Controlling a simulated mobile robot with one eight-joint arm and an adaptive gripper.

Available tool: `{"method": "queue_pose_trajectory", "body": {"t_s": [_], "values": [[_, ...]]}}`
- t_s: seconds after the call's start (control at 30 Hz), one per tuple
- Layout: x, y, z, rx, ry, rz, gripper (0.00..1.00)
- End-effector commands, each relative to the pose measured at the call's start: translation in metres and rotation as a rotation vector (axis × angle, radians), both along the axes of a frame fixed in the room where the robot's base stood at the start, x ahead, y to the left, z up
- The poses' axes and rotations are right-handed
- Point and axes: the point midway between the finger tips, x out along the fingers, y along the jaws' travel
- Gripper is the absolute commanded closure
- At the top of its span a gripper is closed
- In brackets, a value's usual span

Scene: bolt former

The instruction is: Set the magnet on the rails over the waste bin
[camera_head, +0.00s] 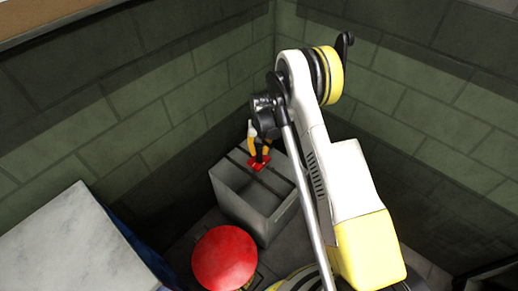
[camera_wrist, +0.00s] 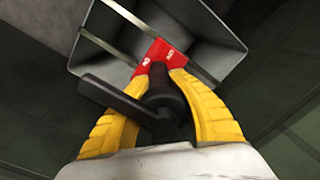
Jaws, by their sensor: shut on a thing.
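The magnet is a red block (camera_wrist: 150,55) with a dark upright handle (camera_wrist: 160,95) and a side lever (camera_wrist: 105,95). In the head view the red magnet (camera_head: 257,163) is at the top of the grey waste bin (camera_head: 245,205), under my gripper (camera_head: 262,150). Thin rails (camera_wrist: 125,25) cross the bin's open top, and the magnet overlaps them in the wrist view. I cannot tell whether it touches them or hovers just above.
A red round-topped object (camera_head: 224,258) stands in front of the bin. A pale grey slab-like surface (camera_head: 75,245) is at lower left, with something blue beside it. Green block walls (camera_head: 150,90) form a corner close behind the bin.

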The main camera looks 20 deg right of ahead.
Motion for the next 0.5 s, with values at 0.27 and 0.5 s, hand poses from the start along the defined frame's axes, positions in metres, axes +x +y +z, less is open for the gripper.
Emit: {"method": "queue_pose_trajectory", "body": {"t_s": [0.27, 0.5], "values": [[0.000, 0.000, -0.021, 0.000, 0.000, 0.000, 1.00], [0.000, 0.000, -0.037, 0.000, 0.000, 0.000, 1.00]]}}
